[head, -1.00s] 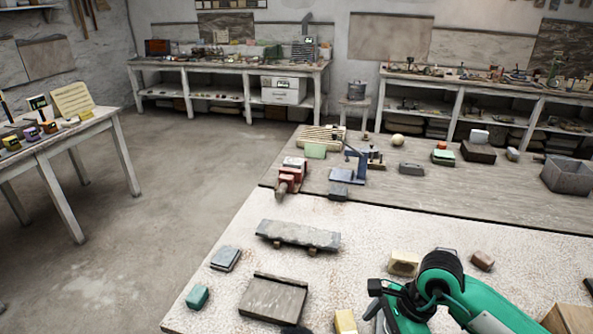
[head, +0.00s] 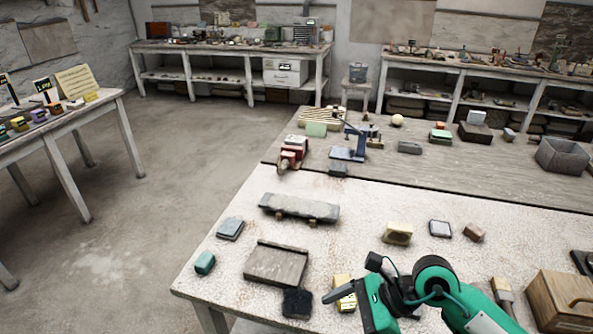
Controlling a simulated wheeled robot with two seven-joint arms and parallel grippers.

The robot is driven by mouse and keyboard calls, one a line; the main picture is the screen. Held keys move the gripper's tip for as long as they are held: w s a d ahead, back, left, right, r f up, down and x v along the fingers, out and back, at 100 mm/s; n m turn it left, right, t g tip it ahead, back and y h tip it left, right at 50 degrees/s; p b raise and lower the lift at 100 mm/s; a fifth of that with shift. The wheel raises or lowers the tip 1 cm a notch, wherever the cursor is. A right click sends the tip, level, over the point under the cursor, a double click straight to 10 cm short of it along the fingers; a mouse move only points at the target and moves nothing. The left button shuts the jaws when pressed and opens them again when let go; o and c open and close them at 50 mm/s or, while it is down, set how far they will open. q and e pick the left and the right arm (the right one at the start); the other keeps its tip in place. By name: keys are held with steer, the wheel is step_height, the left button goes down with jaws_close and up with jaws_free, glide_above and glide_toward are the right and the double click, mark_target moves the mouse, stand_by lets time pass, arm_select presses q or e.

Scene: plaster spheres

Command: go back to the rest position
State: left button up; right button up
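My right gripper (head: 338,294) shows at the bottom of the head view, on the green arm that comes in from the lower right. It is over the near part of the pale speckled table (head: 370,215). One dark finger points left, in front of a yellow block (head: 346,300). The other finger cannot be made out, and I see nothing held. My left gripper is not in view. A small pale sphere (head: 397,120) sits on the grey wooden bench behind.
A stone slab (head: 300,207), a wooden board (head: 276,264) and a black block (head: 297,303) lie left of my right arm. A brush (head: 503,294) and a wooden box (head: 562,302) are to its right. Open floor lies left of the table.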

steer(key=w+a+r+m+t+y, duration=0.1)
steer(key=a+r+m+t+y, duration=0.15)
steer(key=r+m+y, duration=0.3)
steer(key=a+r+m+t+y, duration=0.2)
steer(key=r+m+t+y, duration=0.15)
steer(key=r, duration=0.35)
steer(key=w+d+r+m+t+h, duration=0.1)
steer(key=w+d+m+t+h, duration=0.25)
steer(key=m+t, duration=0.5)
steer(key=w+d+r+m+t+h, duration=0.15)
steer(key=d+m+t+h, duration=0.35)
steer(key=m, duration=0.6)
steer(key=d+f+m+g+h, duration=0.3)
steer(key=d+f+m+h, duration=0.85)
steer(key=f+m, duration=0.45)
steer(key=s+f+m+g, duration=0.7)
steer(key=s+f+g, duration=0.65)
steer(key=s, duration=0.55)
step_height(320, 180, down, 34)
steer(key=s, duration=0.2)
steer(key=s+d+f+g, duration=0.1)
steer(key=s+d+f, duration=0.2)
steer(key=s+f, duration=1.4)
steer(key=shift+s+f, duration=0.25)
steer(key=shift+s, duration=0.25)
